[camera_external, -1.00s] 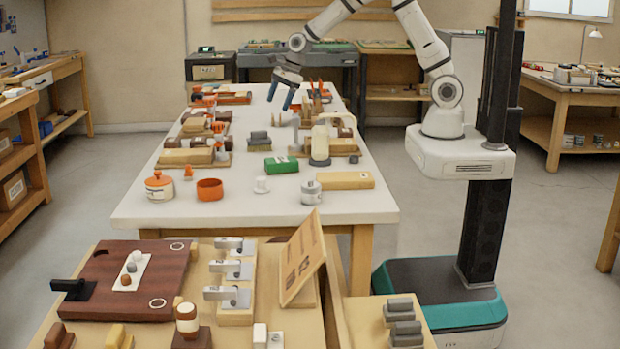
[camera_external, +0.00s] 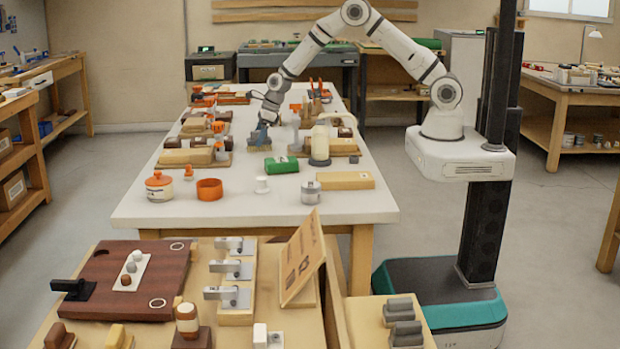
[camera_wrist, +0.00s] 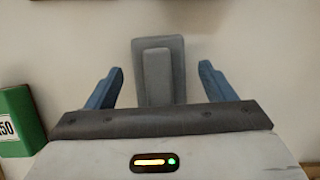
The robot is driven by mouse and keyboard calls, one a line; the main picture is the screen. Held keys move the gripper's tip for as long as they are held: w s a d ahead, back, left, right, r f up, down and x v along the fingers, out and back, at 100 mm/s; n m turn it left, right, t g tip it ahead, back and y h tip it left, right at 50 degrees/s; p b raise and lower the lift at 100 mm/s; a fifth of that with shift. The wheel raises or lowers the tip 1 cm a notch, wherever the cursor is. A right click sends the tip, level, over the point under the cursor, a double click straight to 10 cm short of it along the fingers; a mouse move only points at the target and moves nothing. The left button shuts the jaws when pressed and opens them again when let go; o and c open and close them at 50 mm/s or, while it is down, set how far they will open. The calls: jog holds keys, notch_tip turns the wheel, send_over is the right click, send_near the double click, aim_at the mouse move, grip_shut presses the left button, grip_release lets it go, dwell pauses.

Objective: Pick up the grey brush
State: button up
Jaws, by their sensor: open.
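The grey brush (camera_wrist: 159,62) shows in the wrist view as a grey block with a narrower raised strip along it. It lies on the white table between the two blue fingertips of my gripper (camera_wrist: 160,88). The fingers are open, with a clear gap on each side of the brush. The near end of the brush is hidden behind my gripper's body. In the external view my gripper (camera_external: 264,125) is low over the table and covers much of the brush (camera_external: 259,138).
A green box (camera_external: 282,164) lies just in front of the brush; it also shows at the left edge of the wrist view (camera_wrist: 20,122). A wooden tray with blocks (camera_external: 190,157) is to the left. A cream bottle (camera_external: 319,146) stands to the right.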

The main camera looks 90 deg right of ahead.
jog(key=shift+f, duration=0.1)
jog(key=c, duration=1.1)
